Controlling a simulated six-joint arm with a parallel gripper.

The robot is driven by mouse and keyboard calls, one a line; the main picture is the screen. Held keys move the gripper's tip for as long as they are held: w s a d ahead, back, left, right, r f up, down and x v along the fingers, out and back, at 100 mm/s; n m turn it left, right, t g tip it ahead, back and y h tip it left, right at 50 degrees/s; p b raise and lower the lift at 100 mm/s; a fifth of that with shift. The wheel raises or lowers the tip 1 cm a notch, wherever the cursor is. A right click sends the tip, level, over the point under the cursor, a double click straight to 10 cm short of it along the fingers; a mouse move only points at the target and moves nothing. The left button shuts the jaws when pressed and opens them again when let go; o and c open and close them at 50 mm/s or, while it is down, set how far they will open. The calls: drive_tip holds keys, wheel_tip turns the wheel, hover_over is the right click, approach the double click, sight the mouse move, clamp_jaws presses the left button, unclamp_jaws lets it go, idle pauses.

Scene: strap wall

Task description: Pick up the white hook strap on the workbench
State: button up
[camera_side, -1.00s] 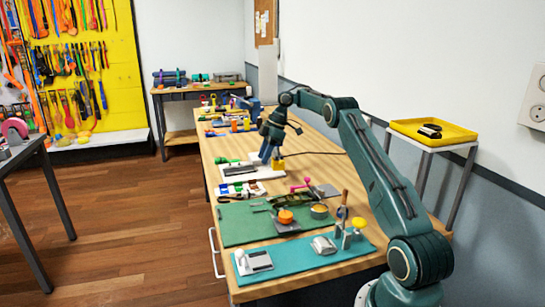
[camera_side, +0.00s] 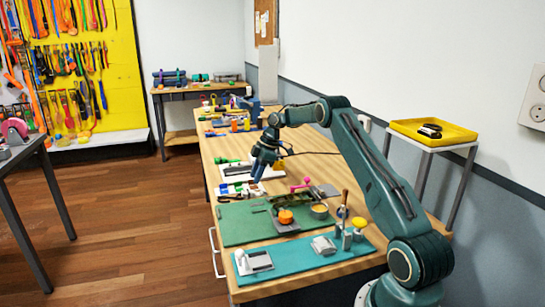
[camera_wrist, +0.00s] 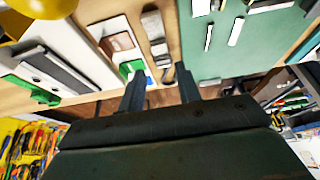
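My gripper (camera_side: 257,173) hangs over the left part of the workbench (camera_side: 312,170), above the small items between the white board and the green mat. In the wrist view its two fingers (camera_wrist: 161,88) are apart with nothing held between them. A pale grey-white strap-like piece (camera_wrist: 155,38) lies beyond the fingertips there. Several thin white strips (camera_wrist: 236,31) lie on the green mat (camera_wrist: 208,60) to its right. I cannot tell for sure which of these is the white hook strap.
A green mat (camera_side: 237,230) and a teal mat (camera_side: 291,266) with small parts lie nearer the camera. A yellow tray (camera_side: 455,134) stands at the right wall. The bench's right middle is fairly clear.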

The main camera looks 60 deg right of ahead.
sight(249, 191)
drive_tip(key=shift+a+f, duration=0.1)
drive_tip(key=shift+f, duration=0.25)
drive_tip(key=shift+w, duration=0.1)
drive_tip(key=shift+x, duration=2.6)
drive_tip(key=shift+a, duration=0.15)
clamp_jaws()
drive_tip(key=shift+r, duration=0.1)
wheel_tip(249, 191, up, 10)
